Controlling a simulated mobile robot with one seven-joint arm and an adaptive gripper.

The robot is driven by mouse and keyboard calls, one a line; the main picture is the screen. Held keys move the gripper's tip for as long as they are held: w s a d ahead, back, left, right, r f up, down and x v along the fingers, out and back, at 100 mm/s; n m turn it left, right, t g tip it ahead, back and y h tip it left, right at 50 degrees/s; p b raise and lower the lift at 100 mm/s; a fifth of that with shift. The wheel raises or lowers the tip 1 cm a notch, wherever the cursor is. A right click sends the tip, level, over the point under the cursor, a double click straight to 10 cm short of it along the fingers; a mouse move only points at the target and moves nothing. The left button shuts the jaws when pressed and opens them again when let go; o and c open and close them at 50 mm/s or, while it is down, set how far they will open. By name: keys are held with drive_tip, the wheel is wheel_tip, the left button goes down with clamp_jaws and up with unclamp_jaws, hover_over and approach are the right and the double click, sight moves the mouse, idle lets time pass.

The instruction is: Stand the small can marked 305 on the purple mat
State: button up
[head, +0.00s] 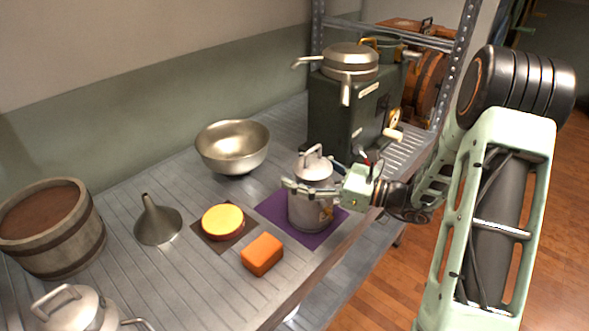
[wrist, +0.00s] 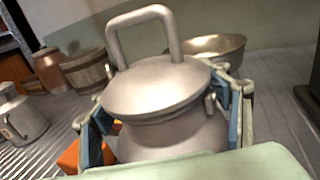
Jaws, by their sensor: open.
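A small grey metal can (head: 311,208) with a lid and a loop handle stands upright on the purple mat (head: 270,208). I cannot read its marking in the head view. My gripper (head: 311,184) is at the can's upper part, open, with a finger on each side of it. In the wrist view the can's lid (wrist: 158,88) fills the middle, between the gripper's two blue-grey fingers (wrist: 165,130). Another grey can (head: 78,310) with a handle stands at the near left of the table; cans also show at the left in the wrist view (wrist: 22,122).
A yellow round block (head: 223,221) on a brown mat and an orange block (head: 262,254) lie left of the purple mat. A funnel (head: 157,222), a wooden tub (head: 62,245) and a metal bowl (head: 232,147) stand farther left and back. A dark green machine (head: 340,115) stands behind the can.

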sight(328, 179)
drive_tip(key=p+v, duration=0.1)
drive_tip(key=v, duration=0.9)
drive_tip(key=shift+s+d, duration=0.1)
drive_tip(key=shift+d, duration=0.25)
